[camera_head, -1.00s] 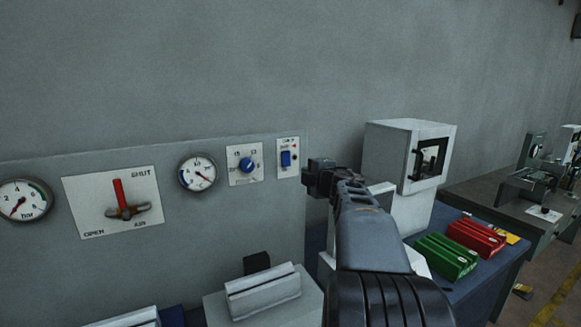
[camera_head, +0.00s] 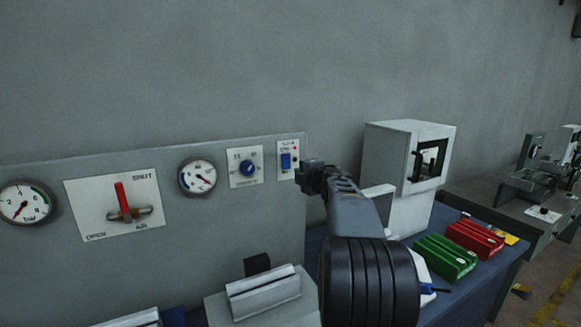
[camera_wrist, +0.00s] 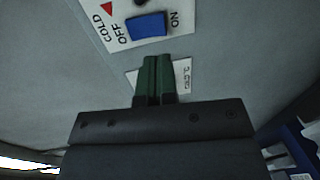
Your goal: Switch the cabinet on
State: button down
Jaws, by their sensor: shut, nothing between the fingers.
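The blue rocker switch (camera_head: 286,160) sits on a white plate at the right end of the grey panel. In the wrist view the switch (camera_wrist: 147,25) is near the top, with OFF printed at its left and ON at its right. Which side is pressed in I cannot tell. My gripper (camera_head: 302,169) is just right of the switch plate in the head view. In the wrist view my gripper (camera_wrist: 158,60) shows dark green fingers together and empty, their tips below the switch in the picture. Contact with the panel is not clear.
A blue knob (camera_head: 247,168), a gauge (camera_head: 198,176) and a red-handled valve (camera_head: 121,197) are left along the panel. A white machine (camera_head: 409,155) stands right of my arm. Green (camera_head: 445,257) and red (camera_head: 475,237) blocks lie on the bench.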

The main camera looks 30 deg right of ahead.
aim_at(287, 167)
jog(key=w, duration=0.2)
jog(key=w+p, duration=0.1)
jog(key=w, duration=0.2)
jog(key=w+d+f+p, duration=0.1)
jog(key=w, duration=0.1)
jog(key=shift+w, duration=0.2)
